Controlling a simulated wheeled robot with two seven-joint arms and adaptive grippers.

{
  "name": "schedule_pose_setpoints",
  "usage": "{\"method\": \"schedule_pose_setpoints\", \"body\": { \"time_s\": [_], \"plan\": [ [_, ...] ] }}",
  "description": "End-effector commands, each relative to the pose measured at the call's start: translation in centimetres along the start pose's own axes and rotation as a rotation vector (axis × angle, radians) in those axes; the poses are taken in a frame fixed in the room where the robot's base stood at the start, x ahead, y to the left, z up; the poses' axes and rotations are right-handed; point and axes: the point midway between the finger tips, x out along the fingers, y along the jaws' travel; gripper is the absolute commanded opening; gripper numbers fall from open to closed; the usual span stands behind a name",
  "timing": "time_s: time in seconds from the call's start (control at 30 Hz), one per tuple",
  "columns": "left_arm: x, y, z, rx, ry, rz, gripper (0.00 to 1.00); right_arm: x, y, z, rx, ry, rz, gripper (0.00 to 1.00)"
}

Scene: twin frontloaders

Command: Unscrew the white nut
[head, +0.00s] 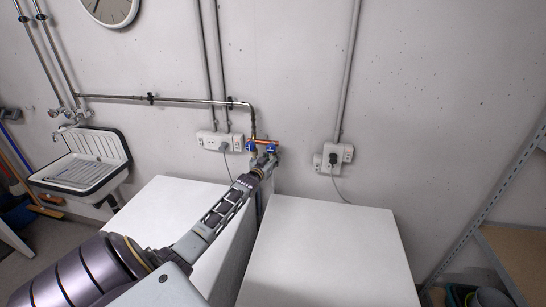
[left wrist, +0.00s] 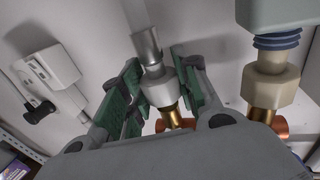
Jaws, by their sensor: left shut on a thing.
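My left gripper (head: 264,162) reaches up to the tap fittings (head: 262,143) on the wall behind the two white machines. In the left wrist view, its green-padded fingers (left wrist: 158,92) are on both sides of a pale grey-white nut (left wrist: 160,87), shut on it. The nut sits on a brass fitting (left wrist: 172,115), with a metal sleeve and a pale hose at its other end. Beside it, outside the fingers, is a beige nut (left wrist: 270,86) with a blue ribbed collar (left wrist: 277,41). In the head view my gripper hides the nuts. My right gripper is not in view.
Two white machine tops (head: 325,245) stand below the fittings, with a narrow gap between them. Wall sockets (head: 218,142) with cables flank the fittings. A sink (head: 85,160) is at left and a metal shelf rack (head: 487,200) at right.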

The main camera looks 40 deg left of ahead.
Motion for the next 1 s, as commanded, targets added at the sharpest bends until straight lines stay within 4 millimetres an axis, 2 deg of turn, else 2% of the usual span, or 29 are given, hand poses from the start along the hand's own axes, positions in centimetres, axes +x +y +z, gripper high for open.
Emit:
{"method": "schedule_pose_setpoints", "body": {
  "time_s": [0.5, 0.87, 0.9, 1.0],
  "plan": [
    [0.1, 0.2, -0.2, 0.002, 0.007, 0.084, 0.1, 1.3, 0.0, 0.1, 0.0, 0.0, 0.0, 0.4],
    [0.0, 0.3, 0.0, -0.001, 0.001, 0.097, 0.1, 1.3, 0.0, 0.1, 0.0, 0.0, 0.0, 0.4],
    [0.0, 0.3, 0.0, -0.001, 0.001, 0.097, 0.32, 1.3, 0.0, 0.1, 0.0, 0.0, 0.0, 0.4],
    [0.0, 0.2, 0.1, -0.001, 0.0, 0.096, 0.45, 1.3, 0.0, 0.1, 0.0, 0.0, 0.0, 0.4]
  ]
}}
